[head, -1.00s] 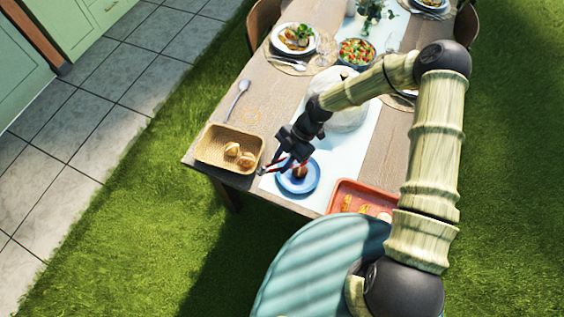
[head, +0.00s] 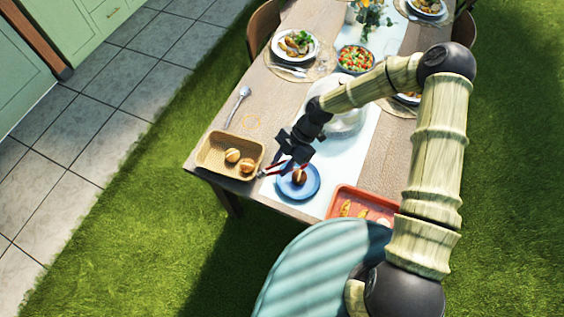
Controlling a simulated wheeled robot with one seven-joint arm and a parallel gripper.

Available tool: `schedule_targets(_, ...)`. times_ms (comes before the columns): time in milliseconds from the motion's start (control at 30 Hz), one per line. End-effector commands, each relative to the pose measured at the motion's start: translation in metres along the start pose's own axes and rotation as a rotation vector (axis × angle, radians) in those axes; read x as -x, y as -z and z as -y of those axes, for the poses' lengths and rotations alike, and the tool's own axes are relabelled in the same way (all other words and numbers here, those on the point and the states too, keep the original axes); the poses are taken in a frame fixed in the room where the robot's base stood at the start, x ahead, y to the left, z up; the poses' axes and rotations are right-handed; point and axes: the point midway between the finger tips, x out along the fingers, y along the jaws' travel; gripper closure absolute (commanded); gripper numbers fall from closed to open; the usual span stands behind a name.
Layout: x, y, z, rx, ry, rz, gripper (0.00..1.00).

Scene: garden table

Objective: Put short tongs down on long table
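The short tongs (head: 273,170) are red with pale tips. They lie slantwise below my gripper (head: 289,157), at the near end of the long table (head: 225,124). My gripper appears shut on their red part. The tips point left toward the bread basket, and the other end reaches over the blue plate. Whether the tongs touch the table top is hard to tell. My gripper's dark body hides part of the grip.
A basket with rolls (head: 213,168) stands left of the tongs. A blue plate (head: 312,191) with a brown roll is just right. A red tray (head: 336,205) holds food at the near right. A spoon (head: 238,106) lies farther back. Bare wood shows behind the basket.

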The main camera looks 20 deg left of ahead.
Motion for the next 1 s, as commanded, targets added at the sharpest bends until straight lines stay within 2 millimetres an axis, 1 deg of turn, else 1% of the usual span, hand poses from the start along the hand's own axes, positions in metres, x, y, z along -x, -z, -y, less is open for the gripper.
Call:
schedule_targets(167,-0.001,-0.004,0.0,-0.036,-0.028,0.002,0.74)
schedule_targets(267,-0.002,-0.013,-0.001,-0.12,-0.09,0.005,0.74)
schedule_targets(367,-0.003,-0.029,-0.002,-0.254,-0.191,0.011,0.74)
schedule_targets(567,0.003,-0.072,0.001,-0.589,-0.442,0.026,0.74)
schedule_targets(767,0.017,-0.123,0.015,-0.935,-0.703,0.042,0.74)
schedule_targets(867,0.027,-0.151,0.029,-1.116,-0.841,0.051,0.74)
schedule_targets(967,0.039,-0.181,0.05,-1.309,-0.989,0.061,0.74)
schedule_targets(1000,0.045,-0.194,0.061,-1.39,-1.052,0.067,0.74)
